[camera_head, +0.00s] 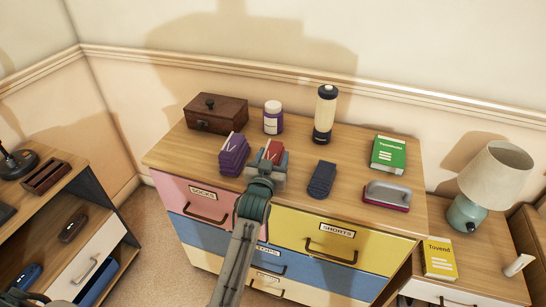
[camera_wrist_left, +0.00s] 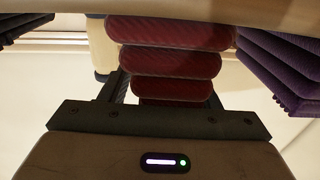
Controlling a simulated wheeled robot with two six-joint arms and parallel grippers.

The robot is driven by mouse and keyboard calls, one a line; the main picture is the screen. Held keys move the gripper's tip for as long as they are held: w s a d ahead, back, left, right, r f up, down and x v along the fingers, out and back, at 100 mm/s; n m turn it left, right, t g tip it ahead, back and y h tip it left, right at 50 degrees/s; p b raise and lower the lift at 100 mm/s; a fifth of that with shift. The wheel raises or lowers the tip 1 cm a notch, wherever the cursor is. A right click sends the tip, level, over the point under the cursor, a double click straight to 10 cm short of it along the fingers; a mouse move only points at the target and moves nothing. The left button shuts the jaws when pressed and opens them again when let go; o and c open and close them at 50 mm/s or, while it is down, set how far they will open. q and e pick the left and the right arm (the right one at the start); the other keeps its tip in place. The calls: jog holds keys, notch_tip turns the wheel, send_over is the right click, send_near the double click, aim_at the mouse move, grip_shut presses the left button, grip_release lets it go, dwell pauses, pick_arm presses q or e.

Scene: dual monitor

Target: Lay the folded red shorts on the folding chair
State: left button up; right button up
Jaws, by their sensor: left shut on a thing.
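My left gripper (camera_head: 269,165) is over the dresser top, shut on the folded red shorts (camera_head: 276,150). The shorts are mostly hidden behind the gripper in the head view. In the left wrist view they show as a stack of dark red ribbed folds (camera_wrist_left: 175,62) between the fingers. I cannot tell whether they touch the dresser top. The folding chair is not in view. My right gripper is not in view.
The dresser (camera_head: 160,155) also bears a purple folded stack (camera_head: 233,155) close left of the gripper, a dark folded item (camera_head: 322,180) on its right, a wooden box (camera_head: 215,114), a purple-labelled jar (camera_head: 273,118), a tall bottle (camera_head: 325,115) and a green book (camera_head: 389,154). A lamp (camera_head: 495,175) stands right.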

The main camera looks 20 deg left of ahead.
pick_arm(q)
jog(key=shift+s+r, duration=0.1)
jog(key=shift+r, duration=0.05)
jog(key=shift+d, duration=0.1)
jog(key=o, duration=0.6)
jog(key=shift+f, duration=0.3)
jog(key=o, duration=0.4)
jog(key=shift+r, duration=0.1)
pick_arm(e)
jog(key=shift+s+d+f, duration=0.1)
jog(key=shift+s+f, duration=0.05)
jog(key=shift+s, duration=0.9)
pick_arm(q)
jog(key=shift+o, duration=0.2)
